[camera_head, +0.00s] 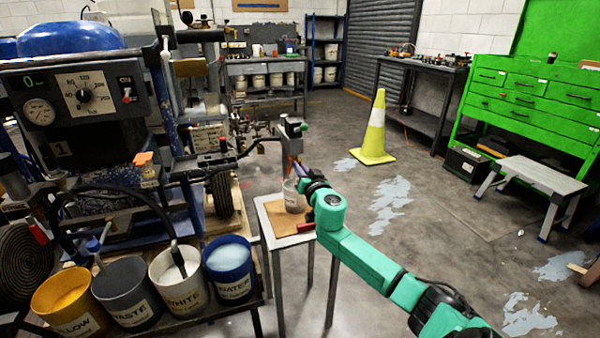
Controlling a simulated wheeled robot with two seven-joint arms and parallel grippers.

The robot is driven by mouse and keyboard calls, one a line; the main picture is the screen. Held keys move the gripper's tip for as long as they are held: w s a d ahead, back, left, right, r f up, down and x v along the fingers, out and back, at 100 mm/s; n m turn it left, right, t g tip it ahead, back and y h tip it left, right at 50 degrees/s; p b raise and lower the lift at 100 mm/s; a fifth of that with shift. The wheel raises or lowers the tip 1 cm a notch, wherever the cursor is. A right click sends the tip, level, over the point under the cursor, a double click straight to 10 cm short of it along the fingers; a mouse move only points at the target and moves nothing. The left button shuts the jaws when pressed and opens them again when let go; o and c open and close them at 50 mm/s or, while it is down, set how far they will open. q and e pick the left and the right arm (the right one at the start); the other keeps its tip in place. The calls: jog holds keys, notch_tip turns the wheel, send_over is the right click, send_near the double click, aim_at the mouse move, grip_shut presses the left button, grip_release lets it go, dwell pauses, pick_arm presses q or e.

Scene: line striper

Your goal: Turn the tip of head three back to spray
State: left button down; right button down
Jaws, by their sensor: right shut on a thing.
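My right arm, green with black joints, reaches in from the lower right. Its gripper (299,170) is just below this head and is shut on a small part there, which looks like the head's tip. The fingers and the part are small and partly hidden by my wrist, so the tip's direction cannot be made out. My left gripper is not in view.
The small table (262,215) holds a cup (293,196) on brown board, close under my right gripper. The striper (85,110) fills the left, with several labelled buckets (181,280) in front. A yellow cone (375,130) stands beyond. Floor to the right is mostly open.

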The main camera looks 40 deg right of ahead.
jog(key=m+p, duration=0.5)
jog(key=m, duration=0.9)
jog(key=shift+r+m, duration=0.15)
jog(key=shift+m, duration=0.15)
jog(key=m+p, duration=0.5)
jog(key=m, duration=0.4)
jog(key=shift+p, duration=0.35)
